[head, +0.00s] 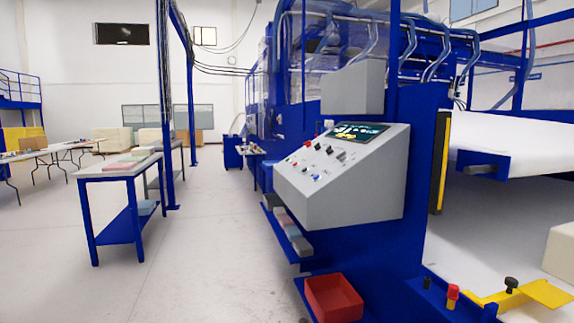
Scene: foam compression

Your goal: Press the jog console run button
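The jog console (365,180) is a grey sloped box on a blue machine frame, right of centre in the head view. Its slanted face carries a lit screen (360,132), a red button (307,143), several black knobs and small blue and white controls. The labels are too small to read, so I cannot tell which control is the run button. Neither of my grippers shows in this view, and nothing touches the console face.
A red bin (333,298) sits low on a blue shelf below the console. A blue-legged table (118,171) with flat foam pieces stands at left. A yellow bracket (520,296) with knobs is at lower right. The floor (205,245) left of the console is clear.

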